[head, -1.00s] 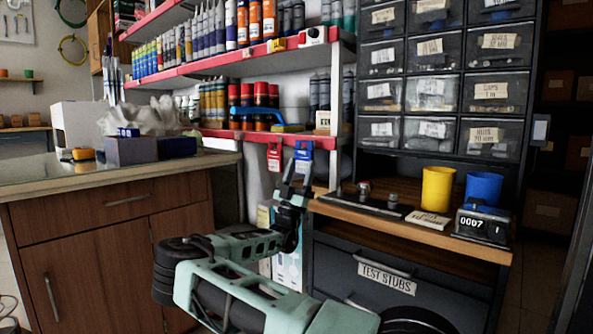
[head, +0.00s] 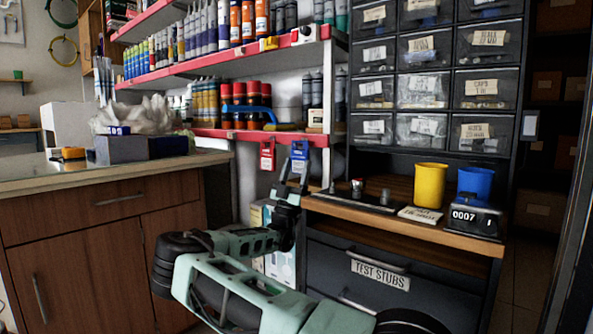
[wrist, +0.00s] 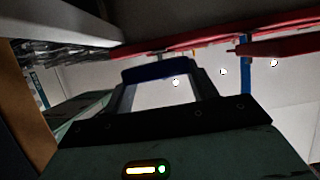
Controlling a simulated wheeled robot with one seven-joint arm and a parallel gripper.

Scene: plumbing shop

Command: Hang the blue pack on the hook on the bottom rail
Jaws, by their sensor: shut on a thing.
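The blue pack (head: 299,154) is upright in front of the red bottom rail (head: 235,134), just right of a hanging red pack (head: 267,154). My gripper (head: 293,170) reaches up from below and is shut on the blue pack's lower part. In the wrist view, a dark blue edge of the pack (wrist: 160,71) shows between the fingertips, below a red rail (wrist: 200,38). The hook for the blue pack is not clear in either view. I cannot tell whether the pack touches the hook or rail.
Tubes, cans and a blue-handled tool (head: 248,112) crowd the shelf above the rail. A wooden ledge (head: 420,228) at right holds a yellow cup (head: 430,186), a blue cup (head: 475,183) and a counter (head: 474,221). A cabinet (head: 100,235) stands at left.

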